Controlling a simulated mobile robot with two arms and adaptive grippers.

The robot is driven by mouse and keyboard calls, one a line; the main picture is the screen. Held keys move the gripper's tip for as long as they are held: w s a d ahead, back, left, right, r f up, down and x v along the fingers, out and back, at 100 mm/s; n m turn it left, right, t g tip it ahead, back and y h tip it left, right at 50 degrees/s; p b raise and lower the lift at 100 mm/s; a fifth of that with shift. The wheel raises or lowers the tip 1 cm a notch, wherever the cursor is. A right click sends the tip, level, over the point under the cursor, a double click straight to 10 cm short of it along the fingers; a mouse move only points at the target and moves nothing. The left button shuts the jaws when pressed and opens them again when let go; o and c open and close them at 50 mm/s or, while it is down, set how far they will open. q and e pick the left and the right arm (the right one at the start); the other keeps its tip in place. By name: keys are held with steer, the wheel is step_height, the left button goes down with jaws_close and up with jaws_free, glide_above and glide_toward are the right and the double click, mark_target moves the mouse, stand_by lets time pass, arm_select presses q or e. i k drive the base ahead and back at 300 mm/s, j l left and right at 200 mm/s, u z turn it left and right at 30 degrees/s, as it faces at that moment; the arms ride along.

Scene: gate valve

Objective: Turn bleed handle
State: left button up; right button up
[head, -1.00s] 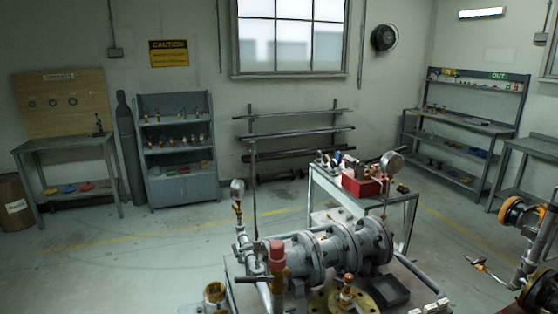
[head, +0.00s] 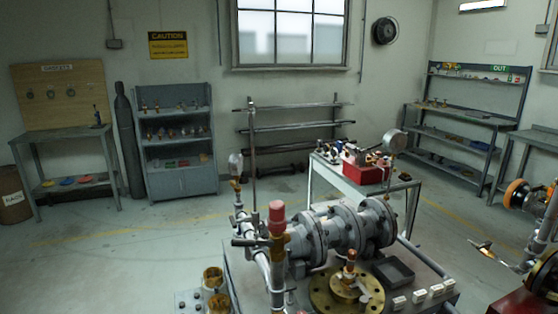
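A grey flanged valve and pipe assembly (head: 340,232) sits on a metal skid (head: 425,275) at the lower middle of the head view. At its left end, a dark bar-shaped handle (head: 247,243) lies roughly level beside a brass fitting with a red cap (head: 277,218). A small copper-coloured fitting (head: 350,263) stands upright over a brass flange (head: 335,290) in front. I cannot tell for sure which of these carries the bleed handle. Neither of my grippers shows in the head view.
A cart (head: 345,177) with a red toolbox (head: 366,168) stands behind the skid. A gauge (head: 395,142) rises near it. Piping with an orange wheel (head: 516,194) is at the right edge. Shelves line the back wall. The floor at left is open.

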mark_target(288, 288)
steer(key=i+l, duration=0.65)
steer(key=l, duration=0.15)
steer(key=i+j+u, duration=0.05)
